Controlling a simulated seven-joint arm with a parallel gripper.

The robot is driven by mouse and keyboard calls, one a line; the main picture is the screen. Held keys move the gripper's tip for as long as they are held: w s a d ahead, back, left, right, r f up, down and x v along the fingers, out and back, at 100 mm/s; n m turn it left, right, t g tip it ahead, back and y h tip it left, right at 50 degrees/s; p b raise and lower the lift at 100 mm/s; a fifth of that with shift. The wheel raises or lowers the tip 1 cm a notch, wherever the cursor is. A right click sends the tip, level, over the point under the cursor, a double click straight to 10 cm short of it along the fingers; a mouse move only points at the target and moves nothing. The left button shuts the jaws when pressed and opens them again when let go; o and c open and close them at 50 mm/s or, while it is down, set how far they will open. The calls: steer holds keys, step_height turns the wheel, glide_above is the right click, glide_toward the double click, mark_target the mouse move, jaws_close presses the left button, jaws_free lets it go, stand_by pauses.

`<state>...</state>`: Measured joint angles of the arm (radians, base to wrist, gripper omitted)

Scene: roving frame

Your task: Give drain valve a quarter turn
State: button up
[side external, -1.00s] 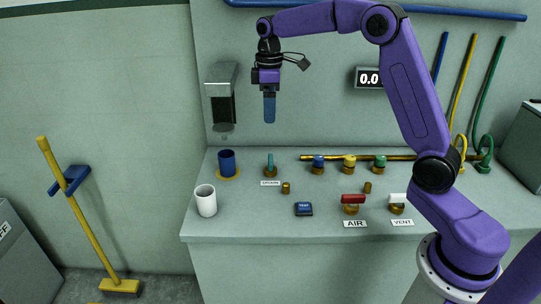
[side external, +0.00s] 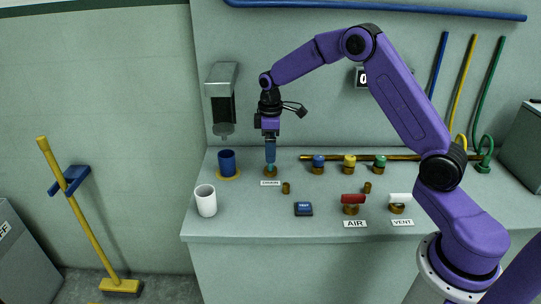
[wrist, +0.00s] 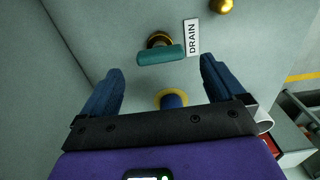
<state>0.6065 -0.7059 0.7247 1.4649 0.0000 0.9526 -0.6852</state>
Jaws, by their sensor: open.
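The drain valve has a teal bar handle (wrist: 161,55) on a round brass base (side external: 270,172). The white DRAIN label (wrist: 191,37) is beside it, and the label also shows in the side view (side external: 270,183). My gripper (side external: 270,161) points straight down over the valve, its blue fingers hiding part of the handle there. In the wrist view my gripper (wrist: 161,66) is open and empty, with one finger on each side of the handle. The handle's length runs roughly from one finger toward the other, with gaps at both ends. I see no contact.
A blue cup (side external: 227,162) on a yellow ring stands left of the valve, with a white cup (side external: 205,201) nearer the front. A brass knob (side external: 286,188) is close by. Red AIR (side external: 353,199) and white VENT (side external: 397,198) handles sit to the right. A dispenser (side external: 221,92) hangs on the wall.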

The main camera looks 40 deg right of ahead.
steer(key=shift+f, duration=1.9)
steer(key=shift+c, duration=0.4)
steer(key=c, duration=1)
steer(key=shift+o, duration=0.2)
